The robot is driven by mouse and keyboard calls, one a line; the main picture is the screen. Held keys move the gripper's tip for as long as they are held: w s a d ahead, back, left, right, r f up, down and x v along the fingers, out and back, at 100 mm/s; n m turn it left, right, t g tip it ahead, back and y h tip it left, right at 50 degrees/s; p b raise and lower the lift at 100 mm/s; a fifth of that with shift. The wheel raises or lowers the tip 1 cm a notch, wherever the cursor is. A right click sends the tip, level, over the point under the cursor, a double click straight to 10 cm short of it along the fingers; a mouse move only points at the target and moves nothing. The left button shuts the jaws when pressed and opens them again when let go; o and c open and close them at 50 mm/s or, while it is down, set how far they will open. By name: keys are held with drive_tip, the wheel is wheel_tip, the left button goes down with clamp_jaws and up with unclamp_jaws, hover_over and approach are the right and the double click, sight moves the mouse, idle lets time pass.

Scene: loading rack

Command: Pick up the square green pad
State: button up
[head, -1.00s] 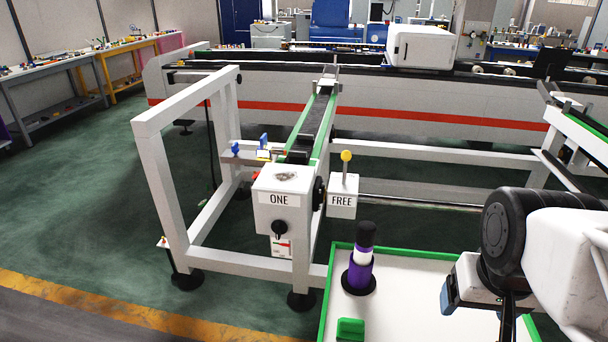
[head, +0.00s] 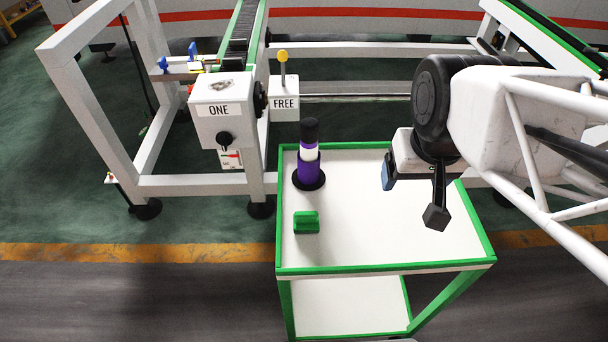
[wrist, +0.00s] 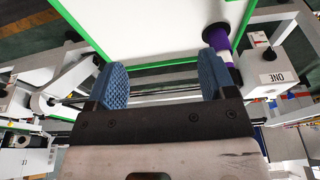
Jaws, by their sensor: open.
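The green pad (head: 306,222) is a small green block with a raised, narrower part. It lies on the white top of the green-edged cart (head: 400,266), near the left edge, in the head view. It does not show in the wrist view. My gripper (head: 388,173) is above the right half of the cart, to the right of the pad and apart from it. In the wrist view my gripper (wrist: 162,76) shows two blue ribbed fingers spread wide with nothing between them.
A purple, white and black cylinder (head: 309,158) stands upright on a black disc behind the pad; it also shows in the wrist view (wrist: 218,40). Boxes marked ONE (head: 222,108) and FREE (head: 285,104) stand beyond the cart. The cart's middle is clear.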

drive_tip(key=shift+o, duration=0.6)
drive_tip(key=n+g, duration=0.3)
drive_tip(key=n, duration=1.5)
hover_over(305, 213)
wheel_tip(305, 213, down, 17)
drive_tip(key=shift+f, duration=0.15)
drive_tip(key=shift+f, duration=1.25)
drive_tip(key=shift+f, duration=0.1)
